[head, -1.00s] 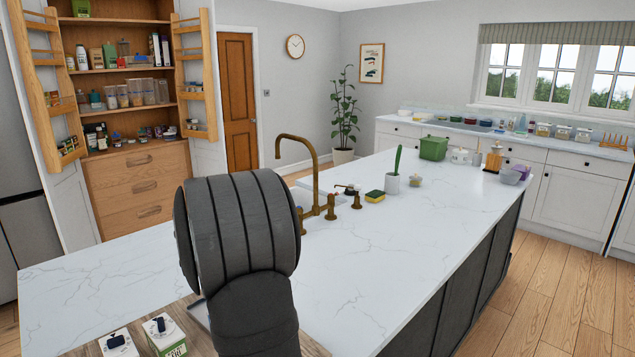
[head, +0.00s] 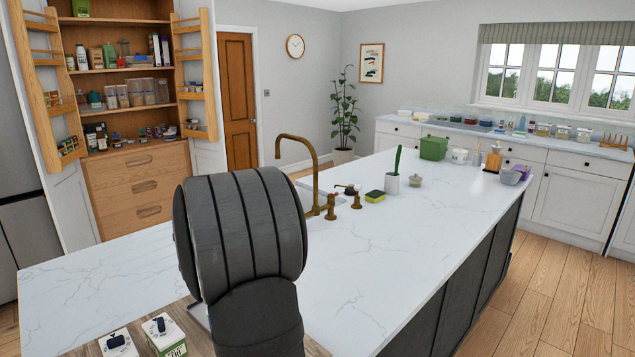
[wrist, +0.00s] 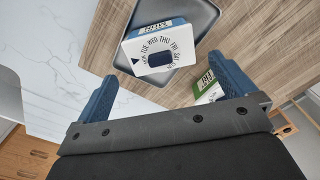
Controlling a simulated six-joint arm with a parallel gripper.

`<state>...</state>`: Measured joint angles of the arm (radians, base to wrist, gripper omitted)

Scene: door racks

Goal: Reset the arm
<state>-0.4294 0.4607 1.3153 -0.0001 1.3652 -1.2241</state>
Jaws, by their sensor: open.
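My gripper (wrist: 162,68) shows in the wrist view with its two blue fingers spread wide and nothing gripped between them. A white box printed with days of the week (wrist: 160,45) sits in a dark grey tray (wrist: 199,20), just beyond the fingertips. A second box with a green label (wrist: 208,88) is by the right finger, partly hidden by it. In the head view my arm hides the gripper.
The boxes are on a wooden board (head: 195,334) on the white marble island (head: 420,230). An open pantry (head: 130,110) is at the left. Much of the island top is clear.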

